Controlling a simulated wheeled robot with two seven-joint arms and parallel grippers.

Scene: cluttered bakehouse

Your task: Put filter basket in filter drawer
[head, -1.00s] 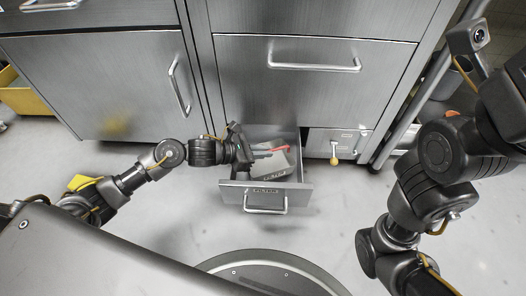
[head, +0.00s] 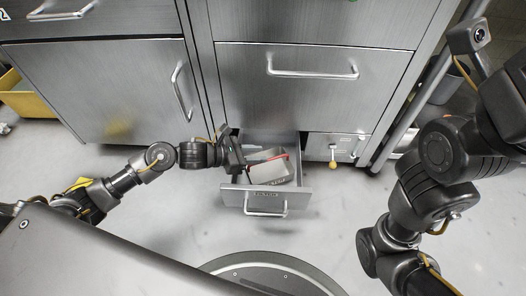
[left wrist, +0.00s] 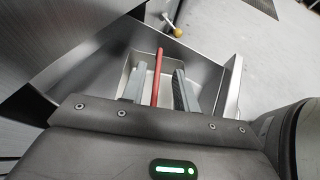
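The filter drawer (head: 228,193) is pulled out low in the steel cabinet, with a label on its front. The filter basket (head: 270,173) is a grey box with a red bar across its top, and it sits within the drawer walls. In the left wrist view the basket (left wrist: 141,72) shows beyond my fingers. My left gripper (head: 246,157) is at the drawer's left side, reaching in over the basket. In the left wrist view its two fingers (left wrist: 156,90) stand apart on either side of the red bar, with gaps both sides. My right gripper is outside the views; only the right arm shows.
A larger closed drawer (head: 312,90) is directly above, and a closed cabinet door (head: 105,85) is at left. A small panel with a yellow-knobbed lever (head: 333,162) is right of the open drawer. A yellow bin (head: 28,103) stands far left. The floor in front is clear.

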